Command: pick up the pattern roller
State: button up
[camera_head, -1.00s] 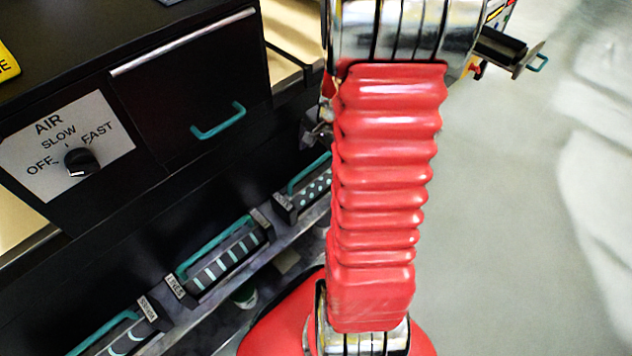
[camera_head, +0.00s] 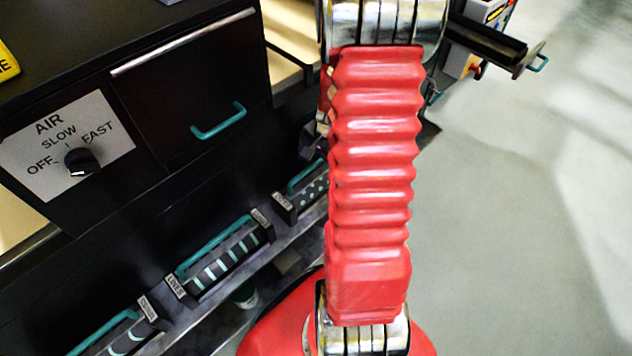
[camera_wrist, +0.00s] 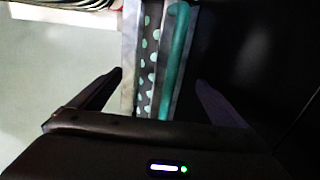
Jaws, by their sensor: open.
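Three pattern rollers with teal handles lie in a row on the low shelf along the black machine: a dotted one (camera_head: 313,193), a striped one (camera_head: 226,262) and a wavy one (camera_head: 128,342) at the lower left. In the wrist view the dotted roller (camera_wrist: 148,62) and its teal handle (camera_wrist: 177,60) run up from between my fingers. My gripper (camera_wrist: 159,77) is open, with one dark finger on each side of the roller and handle, apart from both. In the head view my red arm covers the dotted roller's right end and most of my gripper.
The black machine has an air dial (camera_head: 81,161) and a door with a teal handle (camera_head: 219,122). An open drawer (camera_head: 492,45) juts out at the upper right. The pale floor (camera_head: 510,220) on the right is clear.

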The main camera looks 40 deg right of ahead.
aim_at(317, 175)
jog(key=shift+w+f, duration=0.2)
jog(key=shift+f, duration=0.75)
jog(key=shift+w+f, duration=0.15)
jog(key=shift+f, duration=0.75)
jog(key=shift+c, duration=0.4)
jog(key=shift+r, duration=0.1)
jog(key=c, duration=2.1)
jog(key=shift+r, duration=0.1)
notch_tip(317, 175, up, 9)
jog(key=shift+w+d+f, duration=0.1)
jog(key=shift+r, duration=0.5)
